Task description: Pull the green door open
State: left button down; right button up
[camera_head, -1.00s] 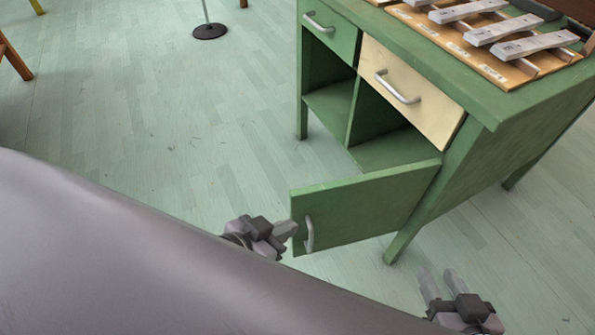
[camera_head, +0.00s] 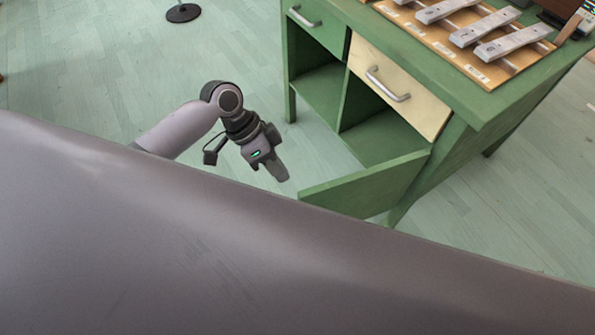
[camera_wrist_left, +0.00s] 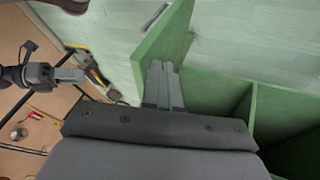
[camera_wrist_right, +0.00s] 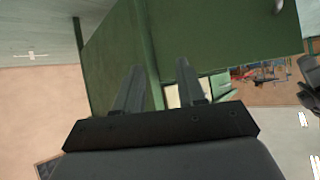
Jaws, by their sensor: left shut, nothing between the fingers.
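The green door (camera_head: 365,190) stands swung out from the green cabinet, with its lower part hidden behind my grey body in the head view. My left gripper (camera_head: 277,172) is shut and empty, just left of the door's free edge in the head view. In the left wrist view its fingertips (camera_wrist_left: 162,68) appear in front of the door (camera_wrist_left: 163,42); I cannot tell whether they touch. The right wrist view shows my right gripper (camera_wrist_right: 158,72) open and empty, facing a green panel (camera_wrist_right: 215,45). A handle (camera_wrist_right: 278,5) shows at the top right there.
The cabinet has a cream drawer (camera_head: 400,90) above an open compartment and a green drawer (camera_head: 318,25) at left. Metal bars on a wooden board (camera_head: 470,60) lie on top. A round black stand base (camera_head: 183,13) is on the floor.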

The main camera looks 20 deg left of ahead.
pick_arm(q)
jog(key=w+a+r, duration=0.4)
jog(key=w+r, duration=0.1)
jog(key=s+d+f, duration=0.4)
jog(key=d+f, duration=0.3)
jog(key=d, duration=0.1)
jog(key=shift+s+f+g+h, duration=0.15)
jog(key=shift+f+g+h, duration=0.05)
jog(key=shift+g+h, duration=0.2)
pick_arm(e)
jog(key=shift+s+d+f, duration=0.15)
jog(key=shift+f, duration=0.3)
